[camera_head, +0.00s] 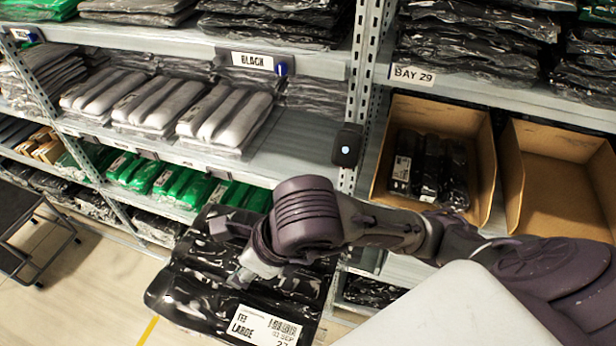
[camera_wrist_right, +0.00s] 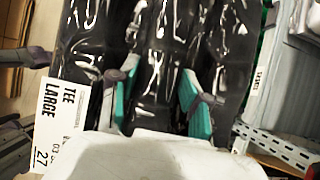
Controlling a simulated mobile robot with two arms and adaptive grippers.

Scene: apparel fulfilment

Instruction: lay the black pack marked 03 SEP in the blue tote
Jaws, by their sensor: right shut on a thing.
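A large black glossy pack (camera_head: 190,290) hangs over the aisle in front of the shelves, in the lower middle of the head view. Its white label (camera_head: 264,326) reads TEE LARGE, with a small date that looks like 03 SEP. My right gripper (camera_head: 243,250) is shut on this pack and holds it from above. In the right wrist view the pack (camera_wrist_right: 155,35) fills the upper middle, with the fingers (camera_wrist_right: 160,92) pressed into its film. The blue tote is in neither view. My left gripper is not in view.
A cardboard box (camera_head: 485,150) on the right shelf holds black packs (camera_head: 430,165); the box beside it (camera_head: 560,190) looks empty. Grey packs (camera_head: 225,118) and green packs (camera_head: 135,172) fill the left shelves. A dark cart (camera_head: 35,225) stands at the left, with open floor nearby.

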